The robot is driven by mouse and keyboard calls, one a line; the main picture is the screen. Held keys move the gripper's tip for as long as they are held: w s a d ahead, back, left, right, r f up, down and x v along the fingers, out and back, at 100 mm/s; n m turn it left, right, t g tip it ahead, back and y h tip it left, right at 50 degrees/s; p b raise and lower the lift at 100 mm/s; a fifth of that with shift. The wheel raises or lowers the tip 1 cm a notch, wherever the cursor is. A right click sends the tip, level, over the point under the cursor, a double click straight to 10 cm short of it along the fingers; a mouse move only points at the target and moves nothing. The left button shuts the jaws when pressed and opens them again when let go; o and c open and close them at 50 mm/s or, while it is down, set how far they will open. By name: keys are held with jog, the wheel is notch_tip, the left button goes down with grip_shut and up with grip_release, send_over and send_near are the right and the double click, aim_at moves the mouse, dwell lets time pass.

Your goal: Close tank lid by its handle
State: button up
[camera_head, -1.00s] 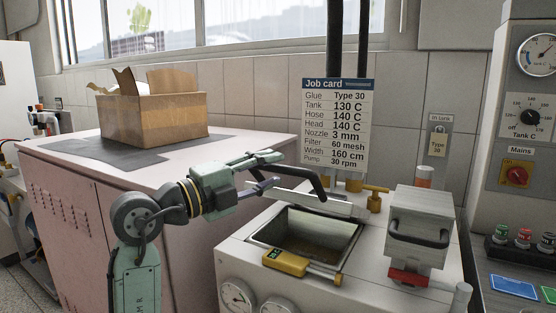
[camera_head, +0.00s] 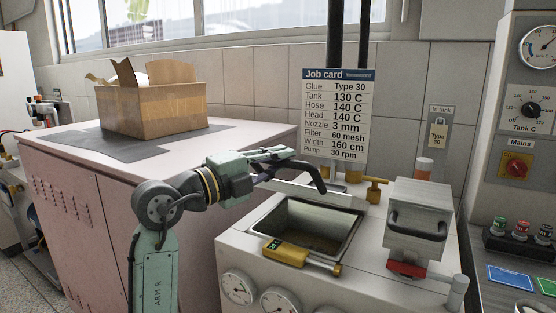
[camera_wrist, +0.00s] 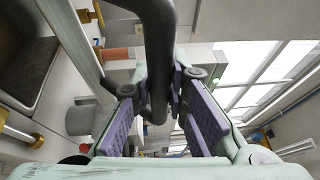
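The glue tank (camera_head: 310,267) is a white unit with a dark rectangular opening. Its pale lid (camera_head: 320,195) stands raised at the back of the opening, seen nearly edge-on. A black bent handle (camera_head: 318,178) reaches from the lid toward my gripper (camera_head: 276,167). In the wrist view the handle (camera_wrist: 157,60) runs down between the two purple finger pads of my gripper (camera_wrist: 158,95). The fingers look open around the bar, with gaps on both sides. The lid's edge (camera_wrist: 72,40) shows at the left there. Part of the handle is hidden by the fingers in the head view.
A yellow device (camera_head: 287,253) lies at the front rim of the opening. A grey box-shaped hopper (camera_head: 418,205) stands right of it. Brass valves (camera_head: 375,185) sit behind. A pink cabinet (camera_head: 85,200) with a cardboard box (camera_head: 155,105) is at the left.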

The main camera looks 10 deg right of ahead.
jog(key=shift+r, duration=0.25)
grip_shut()
jog(key=s+a+f+m+h+b, duration=0.1)
jog(key=f+h+b, duration=0.1)
jog(key=f+b, duration=0.3)
jog(key=s+a+f+m+h+b, duration=0.1)
jog(key=f+b, duration=0.5)
jog(key=b, duration=0.7)
jog(key=s+a+f+m+t+h+b, duration=0.1)
jog(key=s+f+h+b, duration=0.1)
jog(key=f+b, duration=0.3)
jog(key=shift+s+a+f+h+b, duration=0.2)
jog(key=shift+s+b, duration=0.2)
jog(key=shift+b, duration=0.75)
jog(key=shift+s+a+f+h+b, duration=0.15)
jog(key=shift+s+b, duration=0.2)
jog(key=shift+b, duration=0.75)
jog(key=o, duration=0.7)
grip_release()
jog(key=shift+w, duration=0.15)
jog(key=v, duration=1.2)
